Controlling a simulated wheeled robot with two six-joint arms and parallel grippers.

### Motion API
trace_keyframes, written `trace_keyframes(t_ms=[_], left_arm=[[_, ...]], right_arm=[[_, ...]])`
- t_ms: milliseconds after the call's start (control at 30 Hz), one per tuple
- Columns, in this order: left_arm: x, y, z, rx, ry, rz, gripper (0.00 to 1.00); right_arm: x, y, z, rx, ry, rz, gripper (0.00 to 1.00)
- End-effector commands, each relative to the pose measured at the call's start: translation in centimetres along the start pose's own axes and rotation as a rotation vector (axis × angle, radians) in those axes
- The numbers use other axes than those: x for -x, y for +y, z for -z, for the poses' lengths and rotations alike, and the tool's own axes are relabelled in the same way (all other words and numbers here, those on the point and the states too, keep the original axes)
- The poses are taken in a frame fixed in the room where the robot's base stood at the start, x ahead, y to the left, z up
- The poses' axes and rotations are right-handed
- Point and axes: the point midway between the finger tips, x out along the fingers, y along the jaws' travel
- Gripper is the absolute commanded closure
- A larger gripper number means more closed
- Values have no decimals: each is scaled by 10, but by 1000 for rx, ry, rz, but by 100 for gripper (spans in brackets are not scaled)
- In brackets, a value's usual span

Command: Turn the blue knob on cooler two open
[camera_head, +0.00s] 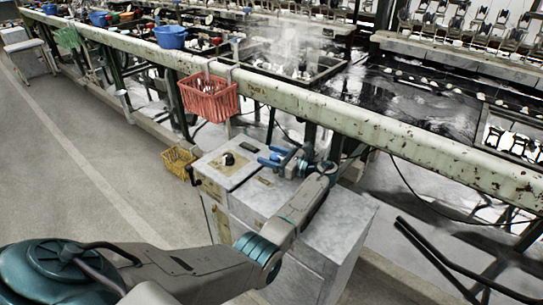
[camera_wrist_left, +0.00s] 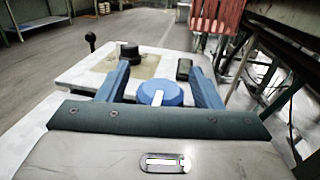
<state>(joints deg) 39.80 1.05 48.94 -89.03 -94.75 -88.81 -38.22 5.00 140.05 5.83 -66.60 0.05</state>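The blue knob (camera_wrist_left: 160,93) with a white pointer mark shows in the left wrist view on the pale top of the cooler. My left gripper (camera_wrist_left: 161,70) is open, with one blue finger on each side of the knob and a visible gap on both sides. In the head view my left gripper (camera_head: 270,155) is over the cooler top (camera_head: 226,171), and I cannot make out the knob apart from the fingers. A black knob (camera_head: 229,159) stands on the same top, beyond the fingers in the wrist view (camera_wrist_left: 130,52). My right gripper is not in view.
A long, worn pale rail (camera_head: 370,125) runs behind the cooler, with a red basket (camera_head: 208,100) hanging from it. A yellow basket (camera_head: 179,161) is on the floor beside the cooler. Dark bars (camera_head: 440,262) show at lower right. The floor at left is clear.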

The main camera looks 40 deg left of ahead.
Motion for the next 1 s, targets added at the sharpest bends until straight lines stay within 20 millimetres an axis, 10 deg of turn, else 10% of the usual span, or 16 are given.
trace_keyframes(t_ms=[367,1000], left_arm=[[8,-1,-1,1,0,1,41],[106,0,0,0,0,1,41]], right_arm=[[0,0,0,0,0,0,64],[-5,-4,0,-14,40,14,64]])
